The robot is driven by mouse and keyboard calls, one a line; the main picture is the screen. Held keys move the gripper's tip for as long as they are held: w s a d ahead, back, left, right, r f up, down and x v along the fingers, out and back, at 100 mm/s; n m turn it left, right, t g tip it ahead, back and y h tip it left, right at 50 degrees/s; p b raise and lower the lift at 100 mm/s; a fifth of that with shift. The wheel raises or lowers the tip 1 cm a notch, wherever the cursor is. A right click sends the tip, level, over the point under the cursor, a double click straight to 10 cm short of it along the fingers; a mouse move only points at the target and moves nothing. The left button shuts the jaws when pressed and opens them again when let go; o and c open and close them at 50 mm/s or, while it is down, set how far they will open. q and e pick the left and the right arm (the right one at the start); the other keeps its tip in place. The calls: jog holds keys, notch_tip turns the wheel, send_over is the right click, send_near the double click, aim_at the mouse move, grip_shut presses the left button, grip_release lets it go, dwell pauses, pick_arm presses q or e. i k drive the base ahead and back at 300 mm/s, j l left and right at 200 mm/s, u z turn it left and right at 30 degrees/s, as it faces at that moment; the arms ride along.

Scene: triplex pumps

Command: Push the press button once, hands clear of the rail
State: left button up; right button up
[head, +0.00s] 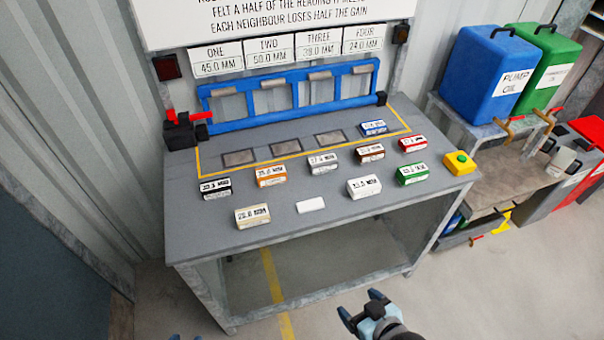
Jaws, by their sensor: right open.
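The press button is a green knob on a yellow box (460,163) at the right front corner of the grey bench (330,228). The blue rail (292,105) stands upright along the back of the bench, with several grey pads on its upper bar. My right gripper (363,309) is open and empty, in front of the bench near the bottom of the view, well apart from the button and the rail. Only blue tips of my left gripper (186,337) show at the bottom edge; its opening cannot be judged.
Labelled blocks, such as a green one (412,174) and a white one (364,187), lie on the bench. A blue block (373,128) lies inside the yellow outline. A blue oil container (490,75) stands right of the bench. Floor in front is clear.

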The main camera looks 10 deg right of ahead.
aim_at(462, 157)
jog(key=z, duration=1.5)
